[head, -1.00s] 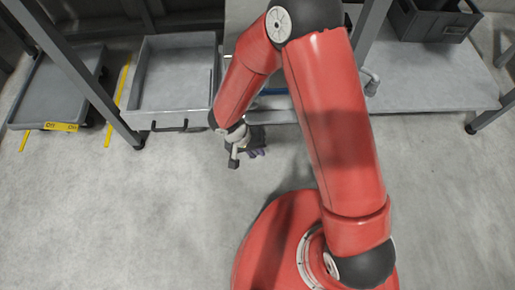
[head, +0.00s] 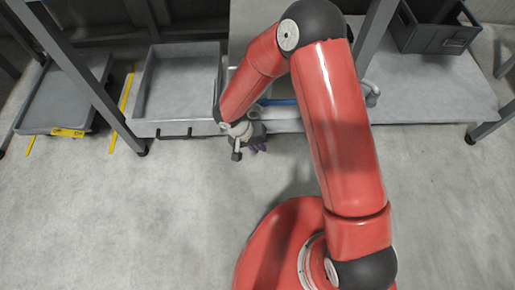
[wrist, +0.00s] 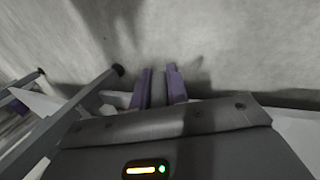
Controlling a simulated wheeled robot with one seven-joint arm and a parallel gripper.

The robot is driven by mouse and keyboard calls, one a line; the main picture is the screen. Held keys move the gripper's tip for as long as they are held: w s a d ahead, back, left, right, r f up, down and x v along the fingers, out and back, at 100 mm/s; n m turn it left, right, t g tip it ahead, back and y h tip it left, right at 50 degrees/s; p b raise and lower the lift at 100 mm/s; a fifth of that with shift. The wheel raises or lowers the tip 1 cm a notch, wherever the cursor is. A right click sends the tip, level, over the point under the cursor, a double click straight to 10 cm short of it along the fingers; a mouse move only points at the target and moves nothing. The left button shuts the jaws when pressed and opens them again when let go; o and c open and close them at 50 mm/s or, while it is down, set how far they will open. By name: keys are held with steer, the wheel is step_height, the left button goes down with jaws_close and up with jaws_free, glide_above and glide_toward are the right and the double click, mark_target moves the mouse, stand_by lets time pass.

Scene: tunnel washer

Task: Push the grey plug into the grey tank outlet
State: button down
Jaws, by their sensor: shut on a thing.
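My gripper (head: 262,147) hangs low at the end of my red arm, near the front edge of the grey bench. In the wrist view its two purple fingers (wrist: 159,83) stand a small gap apart, shut on a dull grey thing that I take for the grey plug. The plug is dim and blurred between the fingers, and its shape cannot be made out. In the head view my wrist hides it. I cannot pick out the grey tank outlet for sure in either view.
A shallow grey tray (head: 150,90) stands behind and left of my gripper. A grey bench shelf (head: 440,92) with a dark crate (head: 437,38) is at the right. A grey metal post (head: 88,90) stands left. The pale floor in front is clear.

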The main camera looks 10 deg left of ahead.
steer(key=shift+w+a+p, duration=0.25)
steer(key=shift+w+p, duration=0.2)
steer(key=shift+w, duration=0.5)
steer(key=shift+w+a+p, duration=0.2)
steer(key=shift+w+p, duration=0.2)
steer(key=shift+w, duration=0.55)
steer(key=shift+b, duration=0.45)
steer(key=shift+w, duration=0.15)
steer(key=shift+w+a+r, duration=0.1)
steer(key=shift+w+a, duration=0.15)
steer(key=shift+w, duration=0.5)
steer(key=shift+w+a+b, duration=0.1)
steer(key=shift+w+b, duration=0.2)
steer(key=shift+w, duration=0.05)
steer(key=c, duration=1.3)
jaws_free()
steer(key=shift+r, duration=0.1)
